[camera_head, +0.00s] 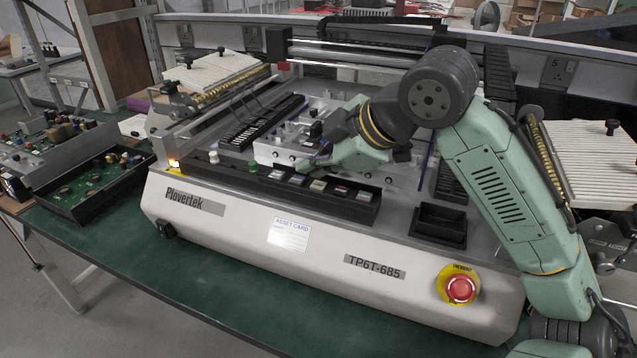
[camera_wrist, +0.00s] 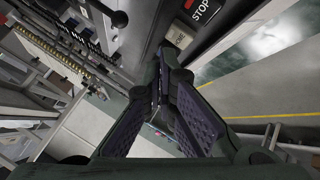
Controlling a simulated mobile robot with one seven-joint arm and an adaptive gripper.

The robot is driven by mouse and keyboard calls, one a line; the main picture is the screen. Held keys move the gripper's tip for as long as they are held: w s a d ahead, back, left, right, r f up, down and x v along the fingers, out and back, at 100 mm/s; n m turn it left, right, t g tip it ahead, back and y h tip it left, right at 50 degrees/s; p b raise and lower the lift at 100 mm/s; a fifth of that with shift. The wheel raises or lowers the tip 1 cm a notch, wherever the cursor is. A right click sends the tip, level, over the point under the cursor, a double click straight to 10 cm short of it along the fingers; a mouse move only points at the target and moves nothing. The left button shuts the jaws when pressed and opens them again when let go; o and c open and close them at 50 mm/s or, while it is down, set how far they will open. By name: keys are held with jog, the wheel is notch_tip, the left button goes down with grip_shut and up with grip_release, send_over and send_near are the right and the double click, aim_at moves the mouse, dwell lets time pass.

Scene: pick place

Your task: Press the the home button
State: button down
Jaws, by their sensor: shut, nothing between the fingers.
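A row of square buttons sits in the black strip along the front of the machine. A pale beige button (camera_head: 318,185) is in that row, next to a button with a red face (camera_head: 340,190). In the wrist view the pale button (camera_wrist: 178,36) has a small label I cannot read surely. It lies beside a button marked STOP (camera_wrist: 203,9). My gripper (camera_head: 304,166) is just behind and above the row, left of the pale button.
A green knob (camera_head: 253,167) and a white knob (camera_head: 213,157) stand left of the buttons. A metal fixture block (camera_head: 275,154) is close behind the row. A black open bin (camera_head: 440,224) and a red emergency button (camera_head: 460,289) are at the right.

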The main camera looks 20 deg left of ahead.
aim_at(316, 187)
jog(key=shift+f, duration=0.2)
jog(key=shift+f, duration=0.25)
jog(key=shift+f+b, duration=0.4)
dwell(0.6)
jog(key=shift+r, duration=0.15)
jog(key=shift+r+p, duration=0.7)
jog(key=shift+p, duration=0.1)
notch_tip(316, 187, up, 5)
jog(key=p, duration=0.4)
dwell(0.7)
